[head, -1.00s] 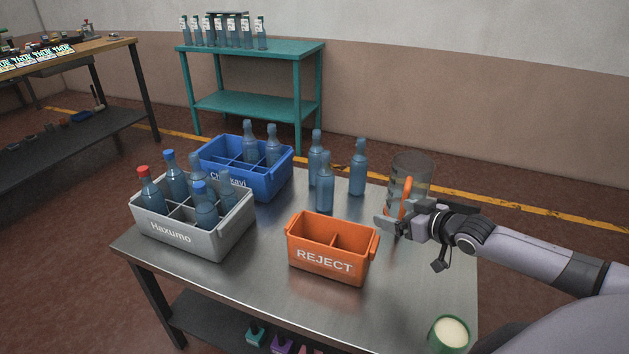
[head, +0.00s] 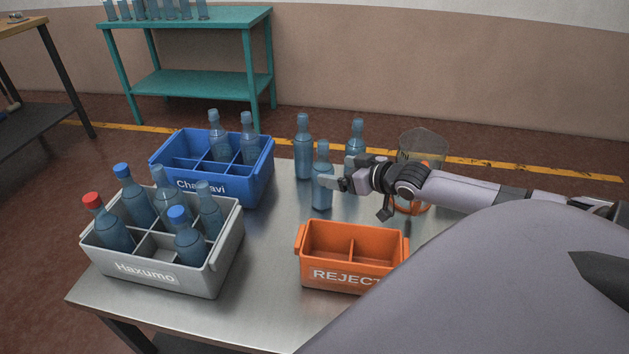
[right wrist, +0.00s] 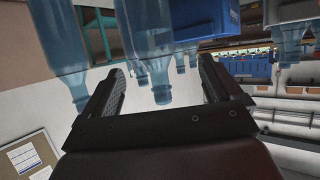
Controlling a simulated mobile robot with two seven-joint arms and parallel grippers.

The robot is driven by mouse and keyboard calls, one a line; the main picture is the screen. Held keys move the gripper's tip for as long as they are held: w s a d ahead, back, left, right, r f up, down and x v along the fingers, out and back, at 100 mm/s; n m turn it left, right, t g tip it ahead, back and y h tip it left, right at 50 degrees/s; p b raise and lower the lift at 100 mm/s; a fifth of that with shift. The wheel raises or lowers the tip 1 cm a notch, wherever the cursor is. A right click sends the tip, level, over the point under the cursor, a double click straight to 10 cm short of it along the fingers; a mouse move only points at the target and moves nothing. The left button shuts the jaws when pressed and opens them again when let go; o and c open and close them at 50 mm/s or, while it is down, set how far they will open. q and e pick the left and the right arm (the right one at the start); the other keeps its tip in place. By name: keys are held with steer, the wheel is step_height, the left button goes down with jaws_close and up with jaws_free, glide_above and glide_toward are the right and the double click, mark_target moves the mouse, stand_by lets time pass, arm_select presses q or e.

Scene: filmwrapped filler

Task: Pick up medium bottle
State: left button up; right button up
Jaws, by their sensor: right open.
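Three loose blue glass bottles stand upright on the metal table: a front bottle (head: 322,182), a back left bottle (head: 303,152) and a back right bottle (head: 355,138), partly hidden by my arm. They look alike, so I cannot tell which is the medium one. My right gripper (head: 337,184) is open at the right side of the front bottle, overlapping its edge in the picture. In the right wrist view, bottles appear upside down; one bottle (right wrist: 147,40) shows between the open fingers (right wrist: 160,84), another bottle (right wrist: 62,45) beside the left finger. My left gripper is not in view.
A grey Haxumo crate (head: 214,276) and a blue crate (head: 245,190) hold bottles on the left. An orange REJECT box (head: 323,258) stands in front of my right gripper. A clear container (head: 424,146) stands behind my arm. Bare table lies between the crates and box.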

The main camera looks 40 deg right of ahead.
mark_target(329, 191)
step_height(329, 191, down, 6)
steer(key=b, duration=0.5)
steer(key=shift+s+f, duration=0.1)
steer(key=shift+s, duration=0.05)
steer(key=shift+f+b, duration=0.65)
steer(key=shift+b, duration=0.15)
steer(key=shift+b+x, duration=0.45)
steer(key=shift+x, duration=0.6)
steer(key=shift+w+d+f+b, duration=0.1)
steer(key=shift+w+b, duration=0.35)
steer(key=shift+w, duration=0.2)
steer(key=shift+w+d+f+b, duration=0.15)
steer(key=shift+w+b, duration=0.25)
steer(key=shift+w, duration=0.6)
steer(key=shift+b+x, duration=0.65)
steer(key=shift+x, duration=0.35)
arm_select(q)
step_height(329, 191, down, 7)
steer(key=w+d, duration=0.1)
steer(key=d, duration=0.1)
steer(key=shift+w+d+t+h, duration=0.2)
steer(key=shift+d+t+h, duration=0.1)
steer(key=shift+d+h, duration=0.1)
